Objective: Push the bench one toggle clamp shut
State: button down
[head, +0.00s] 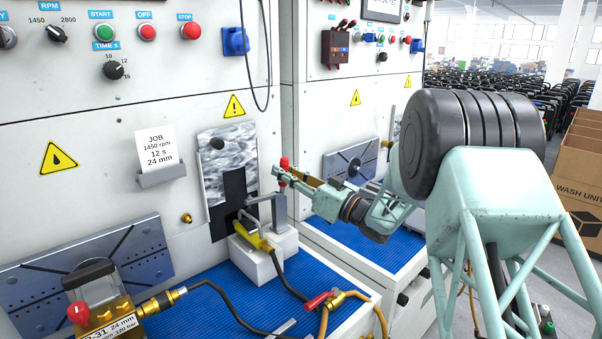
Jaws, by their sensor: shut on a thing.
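The toggle clamp (279,208) is a grey metal piece on a white block (256,262) at the near bench, with its red-tipped handle (284,163) standing about upright. Its arm reaches left over a yellow fitting (254,238) lying in the block; whether it touches the fitting I cannot tell. My gripper (282,175) comes in from the right and is shut on the handle just below its red tip. The fingers partly hide the handle there. No label on the bench shows its number.
The bench has a blue ribbed mat (222,300). A brass pump unit (108,322) stands at the front left. A red-levered brass valve (330,298) and black hoses lie in front of the block. A second bench (357,240) stands behind, to the right.

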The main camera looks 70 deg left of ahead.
dwell(0.5)
jog(key=c, duration=2.5)
grip_release()
jog(key=shift+s, duration=0.1)
jog(key=shift+o, duration=0.2)
jog(key=shift+d, duration=0.1)
jog(key=v, duration=1.2)
jog(key=shift+r, duration=0.1)
